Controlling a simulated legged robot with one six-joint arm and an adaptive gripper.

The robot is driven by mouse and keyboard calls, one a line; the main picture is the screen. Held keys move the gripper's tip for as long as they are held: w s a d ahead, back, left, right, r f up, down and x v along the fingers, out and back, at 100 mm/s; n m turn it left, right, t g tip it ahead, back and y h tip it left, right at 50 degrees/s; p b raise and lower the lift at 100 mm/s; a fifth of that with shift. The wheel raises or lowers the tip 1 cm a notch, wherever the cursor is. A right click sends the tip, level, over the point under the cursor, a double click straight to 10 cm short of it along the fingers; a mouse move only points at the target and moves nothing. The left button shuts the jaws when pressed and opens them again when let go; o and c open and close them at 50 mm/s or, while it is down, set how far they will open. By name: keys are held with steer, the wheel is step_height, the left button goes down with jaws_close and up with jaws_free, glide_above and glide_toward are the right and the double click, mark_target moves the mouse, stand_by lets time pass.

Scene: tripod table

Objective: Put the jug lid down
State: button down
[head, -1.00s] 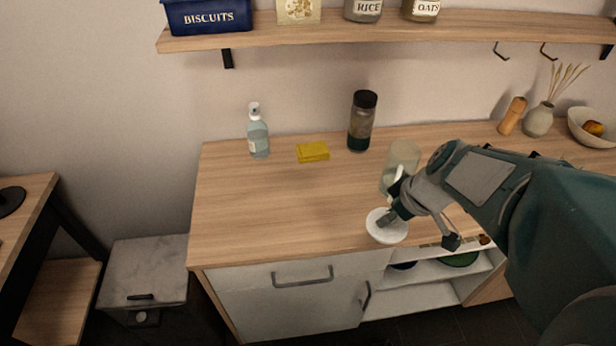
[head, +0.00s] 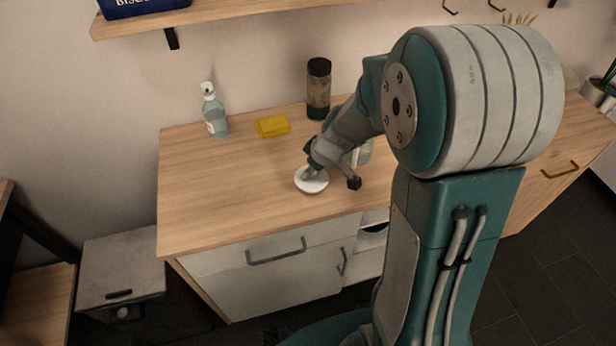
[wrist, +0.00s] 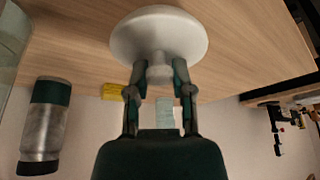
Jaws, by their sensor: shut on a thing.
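The jug lid (head: 312,183) is a round white disc with a knob, seen over the wooden worktop (head: 225,190) near its front edge. In the wrist view the lid (wrist: 160,35) fills the top middle, its knob between the fingers. My gripper (head: 312,165) is shut on that knob; its fingers also show in the wrist view (wrist: 160,78). I cannot tell whether the lid touches the worktop. The clear glass jug (head: 364,153) stands just right of the gripper, mostly hidden behind my arm.
The worktop left of the lid is clear. A shelf (head: 200,18) runs above.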

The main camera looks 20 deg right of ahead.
mark_target(308, 180)
steer(key=shift+w+f, duration=0.25)
steer(key=shift+f, duration=0.1)
steer(key=f, duration=0.2)
steer(key=shift+a+f, duration=0.2)
steer(key=shift+f, duration=0.1)
steer(key=shift+a+f, duration=0.25)
steer(key=shift+a, duration=0.05)
steer(key=shift+d+f, duration=0.1)
steer(key=shift+d, duration=0.05)
steer(key=c, duration=0.5)
jaws_free()
steer(key=shift+d, duration=0.15)
